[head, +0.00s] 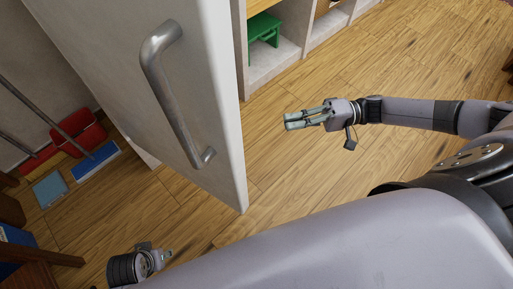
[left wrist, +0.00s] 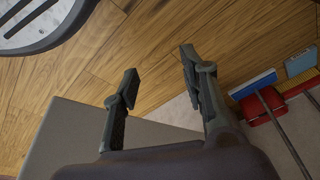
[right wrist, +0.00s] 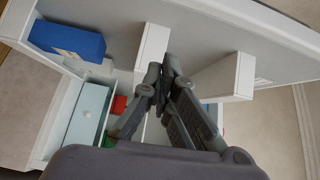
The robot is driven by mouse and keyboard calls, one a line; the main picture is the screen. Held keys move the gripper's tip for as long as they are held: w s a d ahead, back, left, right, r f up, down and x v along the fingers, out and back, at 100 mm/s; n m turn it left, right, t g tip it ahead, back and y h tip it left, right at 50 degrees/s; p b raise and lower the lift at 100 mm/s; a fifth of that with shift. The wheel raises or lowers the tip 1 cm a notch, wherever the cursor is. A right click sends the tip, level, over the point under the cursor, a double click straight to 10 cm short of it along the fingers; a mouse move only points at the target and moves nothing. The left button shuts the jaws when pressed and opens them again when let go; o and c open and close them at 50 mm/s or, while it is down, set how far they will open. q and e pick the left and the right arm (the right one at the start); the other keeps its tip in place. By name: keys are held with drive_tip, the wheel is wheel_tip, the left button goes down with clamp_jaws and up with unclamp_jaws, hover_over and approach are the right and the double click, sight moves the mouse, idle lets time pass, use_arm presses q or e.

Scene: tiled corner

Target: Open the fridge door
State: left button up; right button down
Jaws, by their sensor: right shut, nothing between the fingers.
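The fridge door (head: 110,60) is a pale panel at the left of the head view, with a long grey metal handle (head: 172,95) on its face. My right gripper (head: 289,121) is shut and empty, to the right of the door's edge and apart from the handle. In the right wrist view its closed fingers (right wrist: 162,78) point at white panels and ledges that look like the fridge's inside, so the door appears to stand open. My left gripper (head: 160,258) is low, below the handle. In the left wrist view its fingers (left wrist: 159,65) are apart with nothing between.
A blue box (right wrist: 68,40) and a pale drawer (right wrist: 88,115) show among the white panels. A green stool (head: 265,28) stands in a cubby at the back. Red and blue cleaning tools (head: 95,160) lie at the left. Wooden floor is clear around my right gripper.

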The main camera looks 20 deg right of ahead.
use_arm(q)
drive_tip(key=shift+r, duration=0.85)
use_arm(e)
drive_tip(key=s+x, duration=0.2)
drive_tip(key=x, duration=1)
drive_tip(key=shift+s+a+g, duration=0.3)
drive_tip(key=shift+s+a, duration=0.35)
drive_tip(key=shift+s, duration=0.1)
use_arm(q)
drive_tip(key=shift+r, duration=0.1)
use_arm(e)
drive_tip(key=shift+r, duration=0.1)
